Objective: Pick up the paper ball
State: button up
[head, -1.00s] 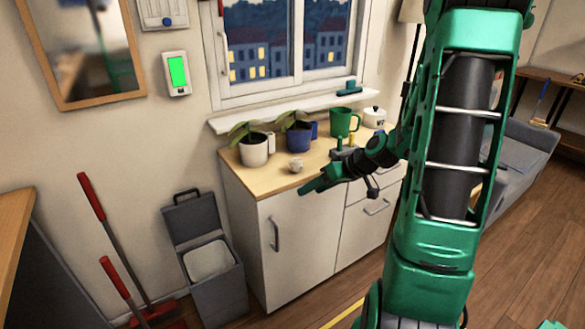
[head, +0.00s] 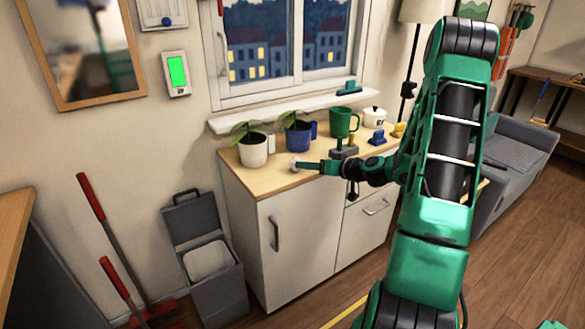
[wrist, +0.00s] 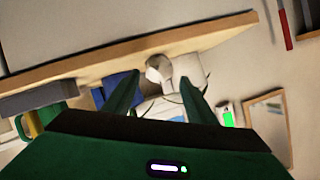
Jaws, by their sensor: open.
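The paper ball (head: 294,162) is a small crumpled whitish lump on the wooden counter top, in front of the potted plants. In the head view my gripper (head: 303,165) reaches in from the right, low over the counter, with its tips at the ball and partly covering it. In the wrist view the paper ball (wrist: 156,68) appears between the tips of the two green fingers of my gripper (wrist: 160,77). The fingers are apart, with a visible gap around the ball. I cannot tell whether either finger touches it.
A white pot (head: 253,151) and a blue pot (head: 297,136) with plants stand close behind the ball. A green mug (head: 343,122), a white lidded pot (head: 374,117) and small blue and yellow items are farther right. An open grey bin (head: 216,290) stands left of the cabinet.

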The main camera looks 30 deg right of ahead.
jog(key=shift+x, duration=2.65)
jog(key=shift+d, duration=0.15)
jog(key=c, duration=0.8)
